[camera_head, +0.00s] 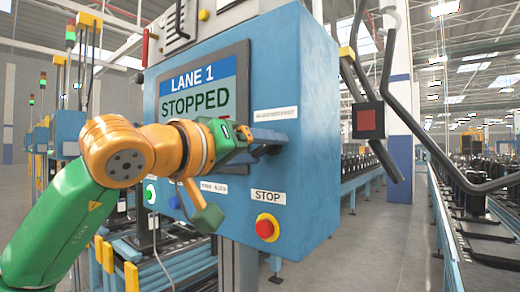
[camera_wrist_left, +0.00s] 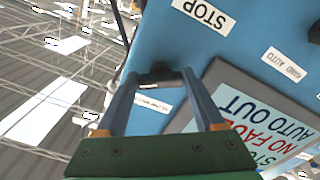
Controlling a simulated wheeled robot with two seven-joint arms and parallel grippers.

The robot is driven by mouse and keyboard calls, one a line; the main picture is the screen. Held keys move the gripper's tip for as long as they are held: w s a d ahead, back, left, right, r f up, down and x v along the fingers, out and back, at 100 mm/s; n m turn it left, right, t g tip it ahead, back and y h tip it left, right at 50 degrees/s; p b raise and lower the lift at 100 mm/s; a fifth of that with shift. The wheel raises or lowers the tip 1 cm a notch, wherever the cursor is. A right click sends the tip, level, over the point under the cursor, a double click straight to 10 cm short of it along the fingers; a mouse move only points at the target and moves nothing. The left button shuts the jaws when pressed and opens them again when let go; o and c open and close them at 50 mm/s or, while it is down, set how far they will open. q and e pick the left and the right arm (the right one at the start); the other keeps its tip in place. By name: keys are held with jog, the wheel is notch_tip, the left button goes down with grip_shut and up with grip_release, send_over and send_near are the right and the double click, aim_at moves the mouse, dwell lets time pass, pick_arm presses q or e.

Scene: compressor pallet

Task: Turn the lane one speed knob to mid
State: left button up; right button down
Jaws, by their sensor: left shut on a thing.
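The blue control box (camera_head: 315,70) carries a screen (camera_head: 203,90) that reads LANE 1 STOPPED. My left gripper (camera_head: 268,139) reaches the right part of its front face, and its fingers are closed around a small dark knob (camera_head: 272,150) below a white label (camera_head: 275,114). In the left wrist view, the two long fingers of my left gripper (camera_wrist_left: 162,76) close in on the dark knob (camera_wrist_left: 158,70). The label text and the knob's pointer are too small or hidden to read. My right gripper is not in view.
A red stop button (camera_head: 267,228) on a yellow base sits below the knob, under a STOP label (camera_head: 268,197). A green button (camera_head: 150,194) is at the box's lower left. Dark bent bars with a red-faced box (camera_head: 367,120) stand to the right. Conveyors run behind.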

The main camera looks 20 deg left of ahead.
pick_arm(q)
jog(key=n, duration=0.5)
jog(key=shift+d+r+n, duration=0.1)
jog(key=shift+r+n, duration=0.05)
jog(key=shift+n, duration=0.25)
jog(key=n, duration=0.5)
jog(key=shift+r+n, duration=0.1)
jog(key=shift+n, duration=0.3)
jog(key=shift+s, duration=0.1)
jog(key=o, duration=1.4)
jog(key=b+v, duration=0.2)
jog(key=v, duration=0.5)
jog(key=shift+b, duration=0.4)
